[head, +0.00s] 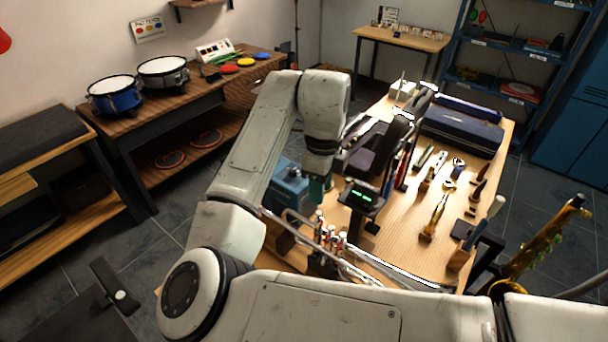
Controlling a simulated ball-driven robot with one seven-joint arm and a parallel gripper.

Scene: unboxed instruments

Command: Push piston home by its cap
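A silver brass instrument (372,272) lies along the near left edge of the wooden table. Its valve group (325,258) has several upright pistons with small pale and reddish caps (341,238). They are too small here to tell which piston stands out or by how much. My gripper (317,190) hangs below my wrist, pointing down, above and slightly left of the valve group. It appears apart from the caps. Its fingertips are dark and small, and I cannot tell whether they are open or shut.
A black device with a green display (362,196) stands close right of my gripper. A blue box (290,188) is close left. Several instrument parts, a brass piece (434,218) and a dark case (460,132) occupy the table (405,250). Drums (115,95) stand on a left bench.

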